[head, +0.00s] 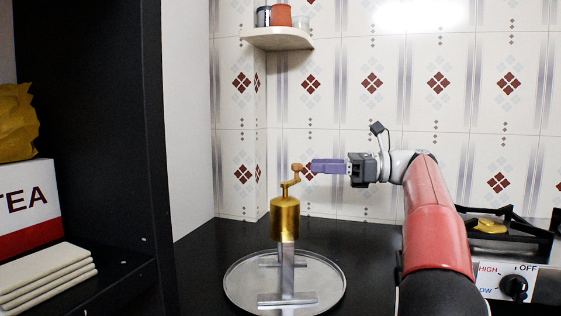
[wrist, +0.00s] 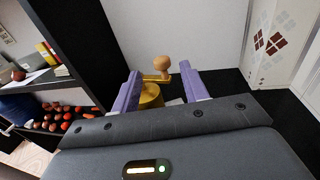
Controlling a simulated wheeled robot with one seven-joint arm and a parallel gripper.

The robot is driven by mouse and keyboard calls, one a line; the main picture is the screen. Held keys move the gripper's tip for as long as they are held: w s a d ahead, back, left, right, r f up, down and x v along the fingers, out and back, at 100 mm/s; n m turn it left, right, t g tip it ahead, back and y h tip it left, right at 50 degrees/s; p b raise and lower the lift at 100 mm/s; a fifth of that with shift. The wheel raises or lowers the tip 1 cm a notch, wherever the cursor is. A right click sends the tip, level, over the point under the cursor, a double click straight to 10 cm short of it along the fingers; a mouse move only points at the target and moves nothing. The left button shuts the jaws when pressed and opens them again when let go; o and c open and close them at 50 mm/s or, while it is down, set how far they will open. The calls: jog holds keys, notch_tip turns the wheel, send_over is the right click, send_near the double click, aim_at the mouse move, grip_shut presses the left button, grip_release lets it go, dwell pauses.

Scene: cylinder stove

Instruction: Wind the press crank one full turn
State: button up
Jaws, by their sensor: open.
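The press (head: 285,218) is a gold cylinder on a grey metal stand, upright on a round tray (head: 238,300). Its crank (head: 289,183) is a gold arm on top, ending in a wooden knob (head: 297,168). My gripper (head: 313,166) reaches in from the right, level with the knob, its purple fingers pointing left. In the wrist view my gripper (wrist: 160,77) is open, and the knob (wrist: 162,64) shows between and just beyond the fingertips. The gold press top (wrist: 150,95) lies below them. I cannot tell whether a finger touches the knob.
A stove (head: 495,235) with a control knob (head: 513,287) stands at the right. A dark shelf unit (head: 110,120) with a tea box (head: 28,205) and white stacked slabs (head: 45,275) stands at the left. A small corner shelf (head: 277,40) hangs above. The dark counter left of the press is clear.

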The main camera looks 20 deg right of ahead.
jog(key=x, duration=0.7)
jog(key=shift+w+a, duration=0.3)
jog(key=shift+r, duration=0.1)
grip_shut()
jog(key=shift+s+t, duration=0.1)
jog(key=shift+t, duration=0.2)
